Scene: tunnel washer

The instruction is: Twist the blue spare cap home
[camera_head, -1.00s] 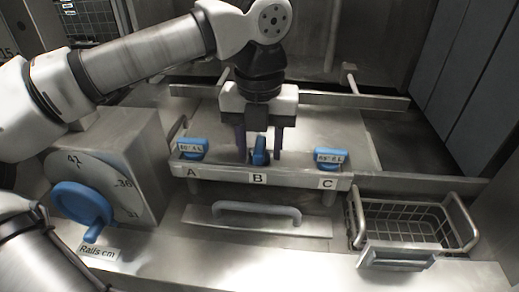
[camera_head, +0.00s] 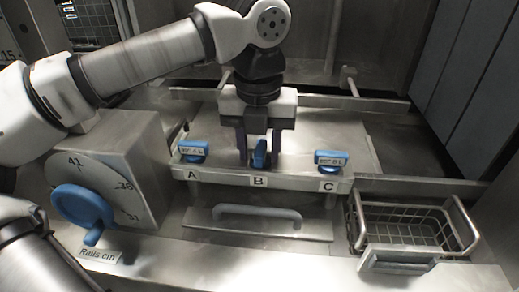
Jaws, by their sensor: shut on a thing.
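A row of blue caps sits along the metal ledge marked A, B and C. The blue cap at B (camera_head: 260,154) stands between the fingers of my gripper (camera_head: 259,155), its handle turned edge-on toward the camera. My gripper points straight down and is shut on this cap. The blue cap at A (camera_head: 193,151) and the blue cap at C (camera_head: 330,161) carry small white labels and lie with their handles across the view. Which cap is the spare one I cannot tell from the labels. The seat under the cap at B is hidden.
A dial box with a blue knob (camera_head: 83,206) and a "Rails cm" label (camera_head: 101,254) stands at the left. A grey handle (camera_head: 258,211) is below the ledge. An empty wire basket (camera_head: 408,226) is at the right. Metal rails (camera_head: 380,103) run behind.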

